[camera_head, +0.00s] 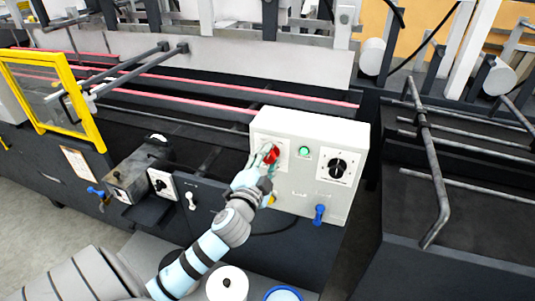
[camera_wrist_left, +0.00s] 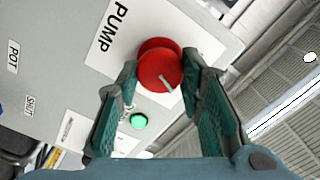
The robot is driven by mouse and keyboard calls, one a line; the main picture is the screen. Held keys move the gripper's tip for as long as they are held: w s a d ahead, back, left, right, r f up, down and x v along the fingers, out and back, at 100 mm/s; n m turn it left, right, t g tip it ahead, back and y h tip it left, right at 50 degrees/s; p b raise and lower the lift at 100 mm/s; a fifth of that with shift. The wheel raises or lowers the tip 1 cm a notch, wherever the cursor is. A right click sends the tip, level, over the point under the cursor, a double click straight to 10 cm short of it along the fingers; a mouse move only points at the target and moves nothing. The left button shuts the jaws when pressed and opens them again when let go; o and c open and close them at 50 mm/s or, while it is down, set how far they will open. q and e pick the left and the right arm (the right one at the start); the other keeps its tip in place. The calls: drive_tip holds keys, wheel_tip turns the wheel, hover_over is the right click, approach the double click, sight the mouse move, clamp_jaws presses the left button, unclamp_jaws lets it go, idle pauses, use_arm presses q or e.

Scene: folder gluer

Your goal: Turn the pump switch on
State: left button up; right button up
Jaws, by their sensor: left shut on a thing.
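The pump switch is a red round knob (camera_head: 271,154) on the front of the white control box (camera_head: 333,213). In the left wrist view the red knob (camera_wrist_left: 160,70) sits on a white plate lettered PUMP (camera_wrist_left: 110,32), with a pale line near its rim. My left gripper (camera_head: 266,160) is at the knob, with its two fingers on either side of it and shut on it. In the left wrist view the left gripper's fingers (camera_wrist_left: 158,85) flank the knob. My right gripper is in neither view.
A green button (camera_head: 304,152) and a black dial (camera_head: 338,168) are right of the knob. A blue-handled valve (camera_head: 319,214) is below. A smaller box (camera_head: 130,178) and a yellow-framed guard (camera_head: 85,100) stand left. Dark machine rails run behind.

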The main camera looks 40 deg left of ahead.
use_arm(q)
drive_tip(key=shift+m, duration=1.3)
drive_tip(key=o, duration=1.1)
drive_tip(key=shift+o, duration=0.2)
drive_tip(key=v, duration=1.2)
drive_tip(key=shift+w, duration=0.1)
